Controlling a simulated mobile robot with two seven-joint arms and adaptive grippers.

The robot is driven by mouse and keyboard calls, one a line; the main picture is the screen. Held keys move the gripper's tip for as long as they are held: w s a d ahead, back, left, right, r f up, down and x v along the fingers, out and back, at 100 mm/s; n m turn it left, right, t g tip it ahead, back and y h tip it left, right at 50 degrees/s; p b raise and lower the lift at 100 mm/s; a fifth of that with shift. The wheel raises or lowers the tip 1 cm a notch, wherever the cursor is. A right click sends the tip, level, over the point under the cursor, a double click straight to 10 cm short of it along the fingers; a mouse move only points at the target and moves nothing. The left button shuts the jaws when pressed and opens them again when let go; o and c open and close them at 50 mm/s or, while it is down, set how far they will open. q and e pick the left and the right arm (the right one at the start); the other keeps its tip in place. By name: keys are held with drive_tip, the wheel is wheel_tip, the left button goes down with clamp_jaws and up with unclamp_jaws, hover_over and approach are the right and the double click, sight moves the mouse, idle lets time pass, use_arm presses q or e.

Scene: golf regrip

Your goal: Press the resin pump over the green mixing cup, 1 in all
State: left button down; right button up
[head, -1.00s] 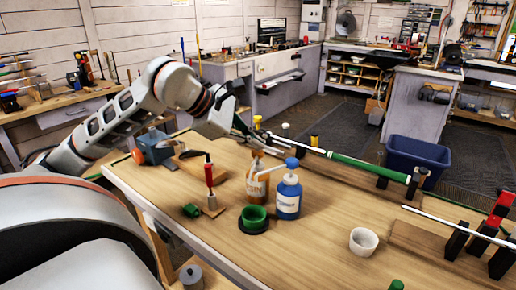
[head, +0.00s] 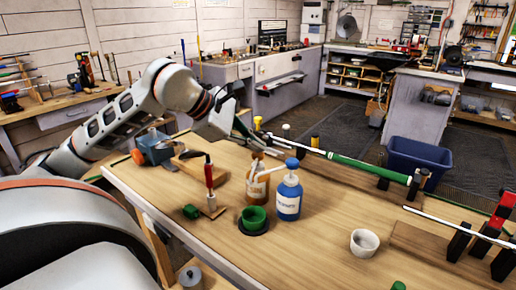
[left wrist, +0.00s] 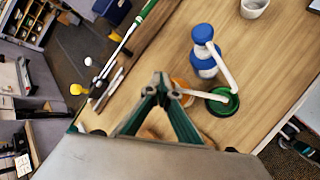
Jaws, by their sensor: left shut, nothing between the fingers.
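The orange bottle (head: 257,188), which I take for the resin, stands on the bench with a pump on top. The blue pump bottle (head: 289,198) stands just right of it. The green mixing cup (head: 254,215) sits on a dark round base in front of both. In the left wrist view the cup (left wrist: 222,102) lies beside the orange bottle (left wrist: 182,86), which my fingers partly hide. My left gripper (head: 250,138) is shut and empty, behind and above the orange pump; its fingertips (left wrist: 160,78) meet in the wrist view. Contact with the pump cannot be told. My right gripper is out of view.
A red-handled tool (head: 209,178) stands in a small block left of the bottles. A small green block (head: 191,211) lies nearby. A white cup (head: 364,242) stands at the right. A green-gripped club (head: 365,167) lies across the rear supports. The front middle of the bench is clear.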

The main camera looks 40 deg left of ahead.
use_arm(q)
drive_tip(key=shift+r+p, duration=0.6)
drive_tip(key=shift+r, duration=0.65)
wheel_tip(320, 180, up, 5)
drive_tip(key=shift+r+p, duration=0.1)
drive_tip(key=shift+p, duration=1.15)
drive_tip(key=shift+a, duration=0.1)
